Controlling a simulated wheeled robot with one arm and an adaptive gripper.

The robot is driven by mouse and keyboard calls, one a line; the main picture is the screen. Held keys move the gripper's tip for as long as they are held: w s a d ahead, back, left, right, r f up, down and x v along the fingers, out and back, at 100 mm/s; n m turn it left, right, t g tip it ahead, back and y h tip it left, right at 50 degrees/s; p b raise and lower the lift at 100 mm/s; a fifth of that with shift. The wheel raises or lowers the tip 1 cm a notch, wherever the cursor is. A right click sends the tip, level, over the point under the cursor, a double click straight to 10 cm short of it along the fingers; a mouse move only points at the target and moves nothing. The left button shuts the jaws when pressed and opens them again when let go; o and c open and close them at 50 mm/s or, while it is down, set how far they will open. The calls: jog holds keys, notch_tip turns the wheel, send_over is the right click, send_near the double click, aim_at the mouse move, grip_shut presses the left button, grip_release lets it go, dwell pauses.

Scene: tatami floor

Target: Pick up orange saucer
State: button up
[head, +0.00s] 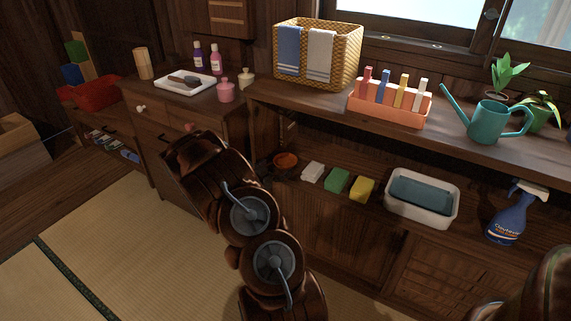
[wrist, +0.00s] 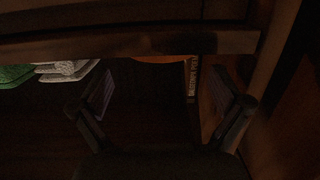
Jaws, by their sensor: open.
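The orange saucer (head: 286,160) is a small round dish on the dark lower shelf, at its left end in the head view. In the wrist view an orange edge (wrist: 160,59) shows just under a wooden bar, which hides the rest of it. My gripper (wrist: 160,106) is open in the wrist view, with its two fingers wide apart and nothing between them. The orange edge lies beyond the fingertips, between them from left to right and apart from them. In the head view my arm reaches toward the cabinet, and I cannot make out the fingers.
A white block (head: 313,171), a green sponge (head: 337,181) and a yellow sponge (head: 362,189) stand right of the saucer. A wooden bar (wrist: 130,44) crosses the wrist view. A wooden panel (wrist: 280,120) is close on its right. The countertop (head: 300,101) overhangs the shelf.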

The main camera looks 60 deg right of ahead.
aim_at(283, 165)
jog(key=shift+w+d+f+b, duration=0.1)
jog(key=shift+d+f+b, duration=0.2)
jog(key=shift+d, duration=0.45)
jog(key=shift+w+d+f+b, duration=0.15)
jog(key=shift+d+b, duration=0.15)
jog(key=shift+d, duration=0.45)
jog(key=shift+d+f, duration=0.1)
jog(key=shift+d, duration=0.85)
jog(key=shift+c, duration=0.2)
jog(key=c, duration=1)
